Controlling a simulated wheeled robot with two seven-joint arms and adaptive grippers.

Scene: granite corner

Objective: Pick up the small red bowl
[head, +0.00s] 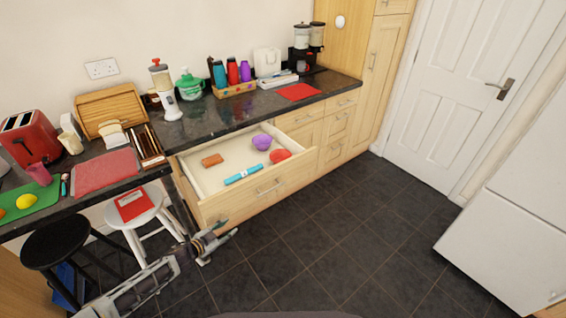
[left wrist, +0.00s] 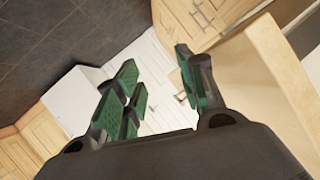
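The small red bowl (head: 280,156) is in the open drawer (head: 212,203), near its right end. My left gripper (head: 226,238) is outside the drawer, in front of its left part and well apart from the bowl. In the left wrist view, its green-padded fingers (left wrist: 160,92) stand apart with nothing between them. The bowl cannot be made out in the left wrist view. My right gripper is not in view.
A white stool (head: 134,217) and a black stool (head: 56,241) stand to the left. The tiled floor right of the drawer is clear.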

